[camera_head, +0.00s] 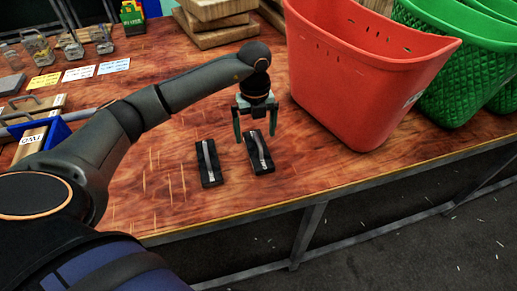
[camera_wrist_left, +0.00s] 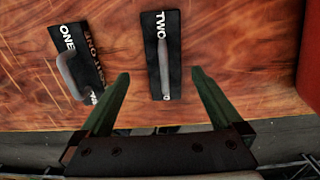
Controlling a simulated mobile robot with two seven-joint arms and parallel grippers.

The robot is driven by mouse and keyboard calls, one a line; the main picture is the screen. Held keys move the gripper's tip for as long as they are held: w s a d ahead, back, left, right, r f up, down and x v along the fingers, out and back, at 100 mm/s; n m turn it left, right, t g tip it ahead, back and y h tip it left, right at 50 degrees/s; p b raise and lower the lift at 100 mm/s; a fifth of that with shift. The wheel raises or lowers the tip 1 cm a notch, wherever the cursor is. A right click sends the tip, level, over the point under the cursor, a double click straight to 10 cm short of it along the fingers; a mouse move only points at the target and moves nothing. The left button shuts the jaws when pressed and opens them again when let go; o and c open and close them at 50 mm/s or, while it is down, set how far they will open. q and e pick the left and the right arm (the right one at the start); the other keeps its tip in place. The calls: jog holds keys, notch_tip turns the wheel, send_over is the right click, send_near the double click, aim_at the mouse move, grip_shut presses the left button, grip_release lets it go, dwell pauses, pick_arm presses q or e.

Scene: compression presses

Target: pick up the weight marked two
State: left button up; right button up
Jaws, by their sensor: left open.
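The weight marked TWO (camera_wrist_left: 162,55) is a black block with a grey bar handle along its top. It lies flat on the wooden table; in the head view it is the right-hand black block (camera_head: 262,160). The weight marked ONE (camera_wrist_left: 80,62) is a similar block to its left, and also shows in the head view (camera_head: 209,163). My left gripper (camera_head: 256,122) is open and empty above the far end of the weight marked TWO. In the wrist view its fingers (camera_wrist_left: 160,76) spread to either side of that weight's lower end. My right gripper is not in view.
A red basket (camera_head: 365,75) stands close right of the weights, with green baskets (camera_head: 455,80) beyond. Wooden boards (camera_head: 215,15) lie at the back. Cards (camera_head: 80,73), metal tools and a block labelled TWO (camera_head: 30,142) are at left. The table's front edge (camera_head: 300,202) is near.

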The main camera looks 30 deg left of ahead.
aim_at(258, 138)
pick_arm(q)
jog(key=f, duration=0.5)
jog(key=shift+w+d+f, duration=0.1)
jog(key=shift+d+f, duration=0.2)
jog(key=shift+f, duration=0.1)
grip_shut()
dwell(0.5)
jog(key=shift+w+r, duration=0.15)
jog(key=shift+r, duration=0.1)
